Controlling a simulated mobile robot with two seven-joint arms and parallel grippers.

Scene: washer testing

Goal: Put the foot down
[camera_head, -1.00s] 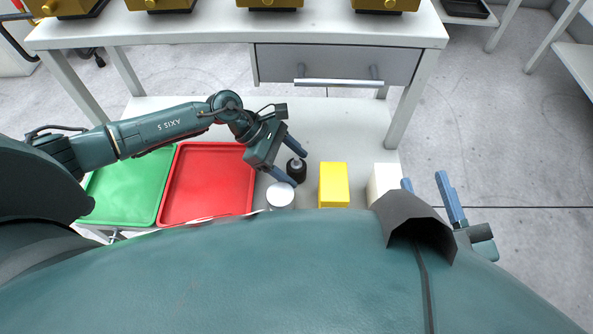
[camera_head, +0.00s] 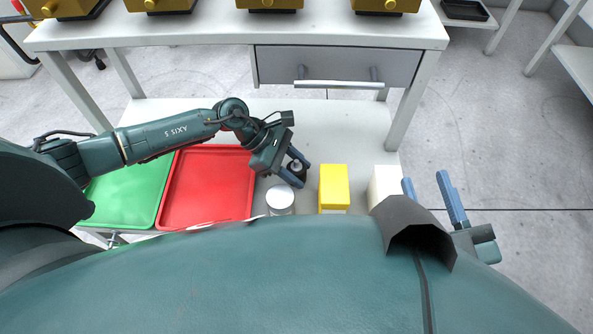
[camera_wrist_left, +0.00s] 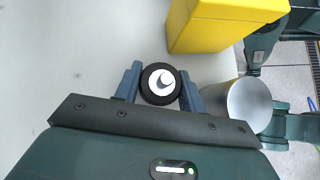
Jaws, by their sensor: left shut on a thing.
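The foot (camera_head: 298,170) is a small round black piece with a lighter centre. It stands on the white lower shelf of the table, left of the yellow box. My left gripper (camera_head: 297,170) is shut on it, with one blue finger on each side. In the left wrist view, the foot (camera_wrist_left: 160,84) sits between the two fingertips, its pale top facing the camera. I cannot tell in these views whether its underside touches the shelf. My right gripper (camera_head: 430,190) is at the right, beyond the shelf, with its blue fingers apart and nothing between them.
A red tray (camera_head: 208,190) and a green tray (camera_head: 125,194) lie to the left. A white-topped cylinder (camera_head: 280,198), a yellow box (camera_head: 334,184) and a white box (camera_head: 384,183) stand close by. A drawer (camera_head: 335,68) hangs above the shelf's back. Clear shelf (camera_head: 340,120) lies behind the foot.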

